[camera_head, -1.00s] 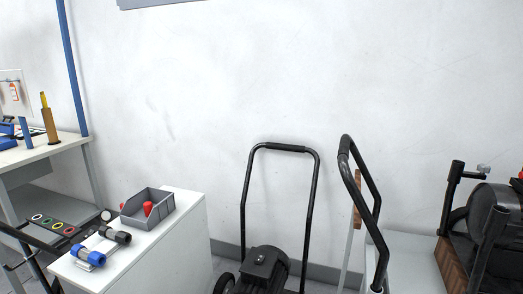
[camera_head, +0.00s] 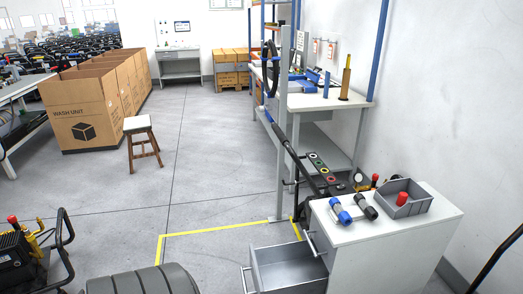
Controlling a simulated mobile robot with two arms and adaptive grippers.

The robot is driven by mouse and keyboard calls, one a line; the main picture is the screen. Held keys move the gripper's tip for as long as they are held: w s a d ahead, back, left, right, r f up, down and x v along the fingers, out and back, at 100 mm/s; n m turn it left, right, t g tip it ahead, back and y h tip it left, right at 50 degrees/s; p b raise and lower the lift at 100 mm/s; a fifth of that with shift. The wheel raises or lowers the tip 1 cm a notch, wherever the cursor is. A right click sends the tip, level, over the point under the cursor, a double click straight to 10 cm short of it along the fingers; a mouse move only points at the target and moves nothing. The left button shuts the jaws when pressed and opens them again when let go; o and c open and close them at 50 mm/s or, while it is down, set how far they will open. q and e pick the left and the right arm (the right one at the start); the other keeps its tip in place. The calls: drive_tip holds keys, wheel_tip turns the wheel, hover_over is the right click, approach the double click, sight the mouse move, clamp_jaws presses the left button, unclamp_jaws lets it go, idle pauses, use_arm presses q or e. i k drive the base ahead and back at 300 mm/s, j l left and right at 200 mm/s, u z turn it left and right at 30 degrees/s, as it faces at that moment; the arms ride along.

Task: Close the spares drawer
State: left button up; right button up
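A grey drawer (camera_head: 290,252) stands pulled out from the front of a white cabinet (camera_head: 385,245) at the lower middle right. Its inside looks empty, and its bottom part is cut off by the picture edge. Its bar handle (camera_head: 246,281) faces left. Another handle (camera_head: 310,241) sits on the cabinet front above the open drawer. No label is readable, so I cannot confirm that this is the spares drawer. Neither of my grippers shows in this view.
Blue and dark fittings (camera_head: 341,212) and a grey bin (camera_head: 402,199) with a red part are on the cabinet top. Yellow floor tape (camera_head: 215,231) runs left of the drawer. A stool (camera_head: 140,140) and cartons (camera_head: 85,115) stand farther back.

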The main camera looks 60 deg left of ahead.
sight(293, 268)
drive_tip(key=k+u, duration=0.15)
drive_tip(key=u, duration=1.65)
drive_tip(key=j+z, duration=0.1)
drive_tip(key=j, duration=0.15)
drive_tip(key=i, duration=0.05)
